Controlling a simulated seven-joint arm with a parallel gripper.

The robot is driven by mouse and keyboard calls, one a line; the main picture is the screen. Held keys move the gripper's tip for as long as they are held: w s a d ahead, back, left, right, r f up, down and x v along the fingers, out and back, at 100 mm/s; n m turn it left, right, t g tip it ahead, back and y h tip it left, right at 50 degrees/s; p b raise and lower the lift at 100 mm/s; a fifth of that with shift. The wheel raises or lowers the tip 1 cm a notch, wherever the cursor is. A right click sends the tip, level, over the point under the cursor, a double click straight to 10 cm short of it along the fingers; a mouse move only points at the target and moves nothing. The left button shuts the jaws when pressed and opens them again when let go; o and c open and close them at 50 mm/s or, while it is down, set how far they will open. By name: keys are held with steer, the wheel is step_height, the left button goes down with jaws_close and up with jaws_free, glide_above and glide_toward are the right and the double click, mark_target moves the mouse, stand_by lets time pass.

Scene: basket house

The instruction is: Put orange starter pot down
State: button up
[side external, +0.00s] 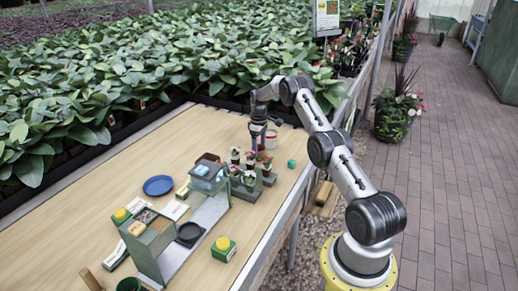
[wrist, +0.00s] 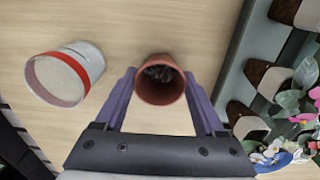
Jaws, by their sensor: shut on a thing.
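The orange starter pot (wrist: 160,94) is a small terracotta-coloured pot with dark contents, its open mouth facing the wrist camera. My gripper (wrist: 158,84) is shut on it, with one purple finger on each side. In the side external view my gripper (side external: 257,139) points down at the far right part of the table, and the pot is too small and covered to make out clearly. I cannot tell whether the pot's base touches the table.
A grey-green stand (wrist: 232,82) with flowering plants is close on the right. Bare wood shows around the held pot.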

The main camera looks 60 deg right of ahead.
steer(key=o, duration=1.3)
step_height(320, 180, up, 12)
steer(key=s+a+r+t+h, duration=0.1)
steer(key=s+a+r, duration=0.2)
steer(key=a+r, duration=0.8)
steer(key=s+a+r+t, duration=0.1)
steer(key=s+a+r, duration=0.2)
steer(key=a+r, duration=0.8)
steer(key=s+a+t, duration=0.2)
steer(key=s+a, duration=0.8)
steer(key=a, duration=0.2)
steer(key=shift+t+y, duration=0.5)
steer(key=shift+t, duration=0.3)
steer(key=s+a+f, duration=0.1)
steer(key=s+a, duration=0.1)
steer(key=s, duration=0.2)
steer(key=s+a+f, duration=0.2)
steer(key=s, duration=0.3)
steer(key=s+a+f, duration=0.2)
steer(key=s, duration=0.2)
steer(key=shift+s+f, duration=0.15)
steer(key=shift+s, duration=0.15)
